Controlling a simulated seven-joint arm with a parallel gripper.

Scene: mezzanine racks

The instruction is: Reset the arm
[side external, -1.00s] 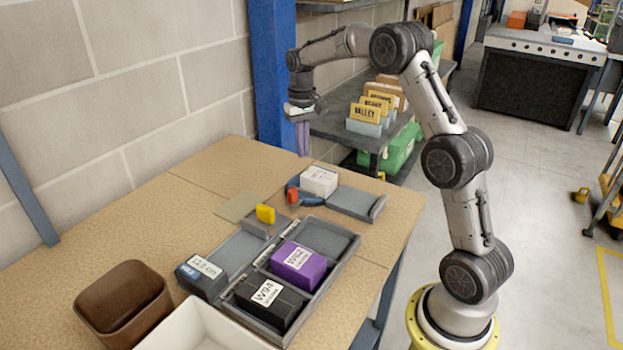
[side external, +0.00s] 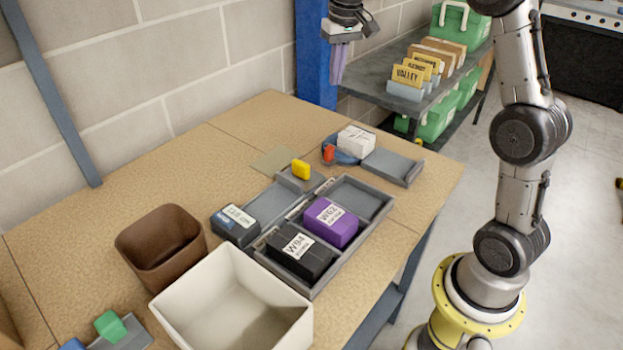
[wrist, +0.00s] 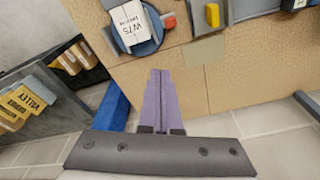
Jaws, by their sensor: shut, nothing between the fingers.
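My gripper (side external: 337,82) hangs at the top of the side view, in front of the blue post, above the far end of the table. Its purple fingers point down, pressed together and empty. In the wrist view my gripper (wrist: 160,72) also shows its fingers shut, with nothing between them. The upper part of my arm is cut off by the top of the side view.
Below on the table (side external: 255,115) are a white labelled box (side external: 356,141), a yellow block (side external: 301,169), a purple box (side external: 331,222), a black box (side external: 299,257), a brown bin (side external: 160,246) and a white bin (side external: 230,300). A shelf (side external: 385,88) with card boxes stands beyond.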

